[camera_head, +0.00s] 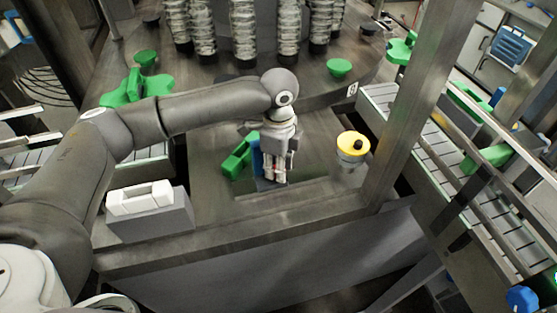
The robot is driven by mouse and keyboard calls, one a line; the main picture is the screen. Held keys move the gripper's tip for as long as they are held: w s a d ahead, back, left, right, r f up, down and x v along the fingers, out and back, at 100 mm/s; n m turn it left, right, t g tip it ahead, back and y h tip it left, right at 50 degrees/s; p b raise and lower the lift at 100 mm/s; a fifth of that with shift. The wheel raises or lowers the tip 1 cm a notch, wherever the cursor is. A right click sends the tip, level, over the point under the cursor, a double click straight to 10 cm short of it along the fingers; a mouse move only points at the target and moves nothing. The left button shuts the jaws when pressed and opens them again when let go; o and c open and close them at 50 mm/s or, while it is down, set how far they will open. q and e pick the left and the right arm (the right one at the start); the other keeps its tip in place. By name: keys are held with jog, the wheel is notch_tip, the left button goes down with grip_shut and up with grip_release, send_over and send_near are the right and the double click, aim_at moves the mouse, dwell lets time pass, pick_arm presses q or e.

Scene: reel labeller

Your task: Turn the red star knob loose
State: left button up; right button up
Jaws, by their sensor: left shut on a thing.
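My left arm comes in from the left and reaches over the machine's metal table. My left gripper (274,173) points down at the middle of the table, near a blue part and a green part. My right gripper is not in view.
A green bracket (238,158) stands just left of the gripper. A yellow button with a black top (352,145) stands to the right. A white block on a grey box (140,199) is at the left. A metal post (413,110) rises at the right beside a conveyor (440,155).

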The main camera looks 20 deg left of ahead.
pick_arm(q)
jog(key=o, duration=1)
jog(key=shift+r, duration=0.15)
notch_tip(320, 180, up, 12)
jog(key=shift+f, duration=0.1)
dwell(0.3)
